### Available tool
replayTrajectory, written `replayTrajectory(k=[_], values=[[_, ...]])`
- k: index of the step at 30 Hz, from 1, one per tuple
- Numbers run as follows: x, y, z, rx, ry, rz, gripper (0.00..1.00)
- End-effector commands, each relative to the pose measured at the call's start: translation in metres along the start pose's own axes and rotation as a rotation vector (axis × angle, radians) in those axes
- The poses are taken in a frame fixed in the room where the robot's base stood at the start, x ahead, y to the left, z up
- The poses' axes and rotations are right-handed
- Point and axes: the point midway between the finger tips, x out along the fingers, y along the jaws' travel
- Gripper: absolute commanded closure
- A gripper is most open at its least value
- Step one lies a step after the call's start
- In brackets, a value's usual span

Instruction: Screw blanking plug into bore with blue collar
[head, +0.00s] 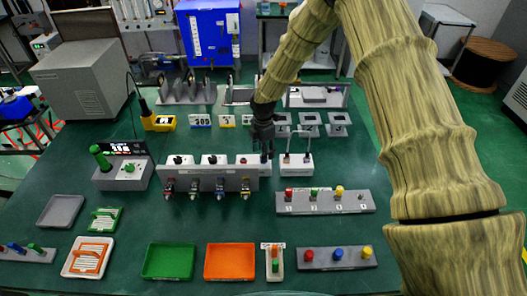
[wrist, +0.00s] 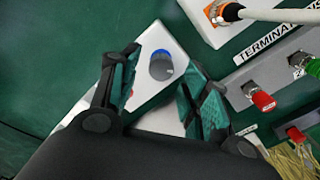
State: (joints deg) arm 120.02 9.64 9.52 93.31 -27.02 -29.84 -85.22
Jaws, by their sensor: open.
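My gripper (head: 263,140) points down over a white block (head: 265,170) at the right end of a grey panel. In the wrist view my gripper (wrist: 160,82) is open, its two teal-padded fingers spread either side of the white block (wrist: 178,40). Between the fingertips is a round feature with a blue collar (wrist: 161,54) and a grey centre. I cannot tell whether that grey centre is an empty bore or a blanking plug standing in it. The fingers do not visibly touch it. In the head view my gripper mostly hides this spot.
The grey panel (head: 210,184) with several coloured connectors stands left of my gripper. Close on the right is a white fixture with upright cables (head: 297,166). A rack of coloured plugs (head: 325,203) stands in front. Green (head: 168,276) and orange (head: 230,276) trays lie near the front edge.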

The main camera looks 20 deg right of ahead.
Motion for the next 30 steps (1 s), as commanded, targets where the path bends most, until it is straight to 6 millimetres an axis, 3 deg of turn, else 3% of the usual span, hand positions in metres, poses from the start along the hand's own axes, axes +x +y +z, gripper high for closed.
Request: replayTrajectory(k=[7,17,24,30], values=[[0.015,-0.001,0.0,0.0,0.0,-0.001,0.54],[0.017,0.0,0.0,0.0,0.0,0.0,0.54],[0.017,0.0,0.0,0.0,0.0,0.0,0.97],[0.017,0.0,0.0,0.005,0.0,0.0,1.0]])
